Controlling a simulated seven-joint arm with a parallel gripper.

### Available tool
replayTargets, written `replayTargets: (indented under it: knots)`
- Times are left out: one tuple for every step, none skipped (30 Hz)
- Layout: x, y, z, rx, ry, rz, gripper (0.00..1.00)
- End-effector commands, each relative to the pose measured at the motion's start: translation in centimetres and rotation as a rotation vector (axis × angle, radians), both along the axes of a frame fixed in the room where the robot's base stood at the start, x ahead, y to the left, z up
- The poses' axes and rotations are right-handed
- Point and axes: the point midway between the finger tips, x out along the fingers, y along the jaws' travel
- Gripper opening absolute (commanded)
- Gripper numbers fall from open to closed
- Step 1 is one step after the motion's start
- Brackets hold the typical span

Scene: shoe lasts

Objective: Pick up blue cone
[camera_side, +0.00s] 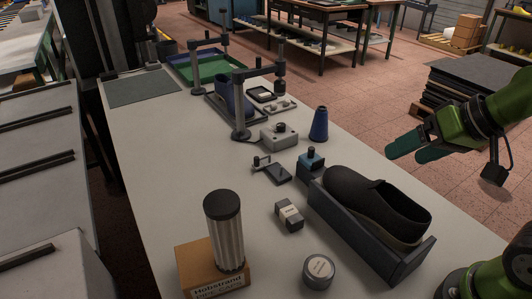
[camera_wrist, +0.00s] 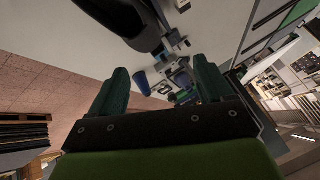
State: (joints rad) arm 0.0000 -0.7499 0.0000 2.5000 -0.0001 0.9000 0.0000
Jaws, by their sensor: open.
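The blue cone (camera_side: 319,125) stands upright near the right edge of the white table in the side view. It has a flat narrow top and a wider base. In the wrist view the blue cone (camera_wrist: 142,82) shows small, between my fingers and nearer the left one. My gripper (camera_side: 405,150) is in the air to the right of the cone, beyond the table edge, with its green fingers pointing left. In the wrist view my gripper (camera_wrist: 160,88) has its two fingers wide apart with nothing between them.
A dark shoe (camera_side: 375,205) sits in a grey tray (camera_side: 345,230) in front of the cone. A small blue block device (camera_side: 310,163) and a grey box with a knob (camera_side: 279,137) stand close to the cone. Clamp stands (camera_side: 240,105) rise farther back.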

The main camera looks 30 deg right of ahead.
Motion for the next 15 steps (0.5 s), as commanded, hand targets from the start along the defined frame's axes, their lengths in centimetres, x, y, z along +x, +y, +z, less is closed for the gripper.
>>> replayTargets:
  knots:
    - [0.0, 0.0, 0.0, 0.000, 0.000, 0.000, 0.80]
    - [0.0, 0.0, 0.0, 0.000, 0.000, 0.002, 0.80]
    - [0.0, 0.1, -0.2, 0.001, 0.007, 0.004, 0.80]
    - [0.1, 0.2, -0.4, 0.001, 0.017, 0.007, 0.80]
    - [0.2, 0.2, -0.8, 0.001, 0.033, 0.008, 0.80]
    - [0.4, 0.2, -1.3, 0.005, 0.058, 0.010, 0.80]
    - [0.8, 0.2, -1.5, 0.008, 0.075, 0.010, 0.80]
    - [1.4, 0.1, -1.6, 0.010, 0.091, 0.008, 0.80]
    - [2.3, -0.1, -1.6, 0.011, 0.113, 0.008, 0.80]
    - [3.2, -0.2, -1.7, 0.011, 0.130, 0.005, 0.80]
    - [4.3, -0.5, -1.6, 0.011, 0.145, 0.000, 0.80]
    - [5.8, -0.9, -1.6, 0.008, 0.164, -0.010, 0.80]
    - [7.1, -1.2, -1.6, 0.004, 0.178, -0.019, 0.80]
    - [8.4, -1.6, -1.6, -0.001, 0.189, -0.027, 0.80]
    - [10.1, -2.1, -1.7, -0.010, 0.203, -0.042, 0.80]
